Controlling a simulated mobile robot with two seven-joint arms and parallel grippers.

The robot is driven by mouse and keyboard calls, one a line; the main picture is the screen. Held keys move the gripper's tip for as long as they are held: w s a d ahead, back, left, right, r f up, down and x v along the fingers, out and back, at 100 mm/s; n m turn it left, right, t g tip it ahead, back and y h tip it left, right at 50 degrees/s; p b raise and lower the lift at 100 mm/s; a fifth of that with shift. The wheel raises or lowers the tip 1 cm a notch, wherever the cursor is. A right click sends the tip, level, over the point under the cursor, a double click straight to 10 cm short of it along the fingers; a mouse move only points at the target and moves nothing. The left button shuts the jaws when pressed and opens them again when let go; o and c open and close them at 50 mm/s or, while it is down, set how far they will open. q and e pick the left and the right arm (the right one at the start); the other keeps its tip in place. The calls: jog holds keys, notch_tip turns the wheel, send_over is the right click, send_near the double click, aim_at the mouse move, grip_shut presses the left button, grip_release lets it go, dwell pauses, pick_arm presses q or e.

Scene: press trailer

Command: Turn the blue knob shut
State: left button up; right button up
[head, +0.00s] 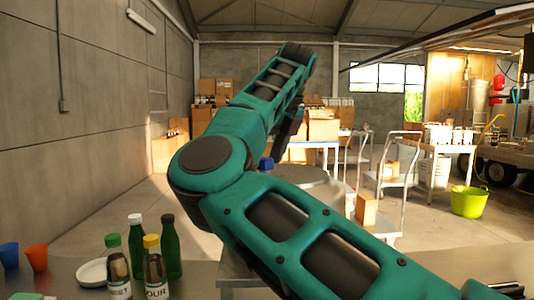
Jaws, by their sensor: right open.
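A small blue thing (266,163), which looks like the blue knob, shows just past my right arm, above the round grey top (310,180) of what may be a drum or tank. My green right arm crosses the middle of the head view and hides much of what lies behind it. My right gripper (284,138) shows only in part, as dark shapes below the raised forearm. It is open and appears just above the blue thing; I cannot tell whether they touch. My left gripper is out of view.
Green bottles (170,248) and labelled jars (155,272) stand on the near counter at left, with a white plate (92,272) and blue and orange cups (37,257). A white trolley (395,180) and a lime bucket (469,201) stand at right. Open floor lies at left.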

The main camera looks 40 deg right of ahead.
jog(key=c, duration=1)
jog(key=shift+m, duration=0.3)
jog(key=m+h, duration=0.1)
jog(key=m, duration=0.2)
jog(key=shift+a+m+h, duration=0.15)
jog(key=shift+m+h, duration=0.15)
jog(key=m, duration=0.2)
jog(key=m+g+h, duration=0.1)
jog(key=m, duration=0.1)
jog(key=shift+w+a+m+h+p, duration=0.1)
jog(key=shift+m+h+p, duration=0.2)
jog(key=shift+p, duration=0.1)
jog(key=m+g+h, duration=0.1)
jog(key=m, duration=0.3)
jog(key=m+g, duration=0.1)
jog(key=m, duration=0.1)
jog(key=m+g, duration=0.1)
jog(key=m, duration=0.2)
jog(key=shift+w+a+h, duration=0.1)
jog(key=shift+w+h, duration=0.05)
jog(key=shift+h, duration=0.15)
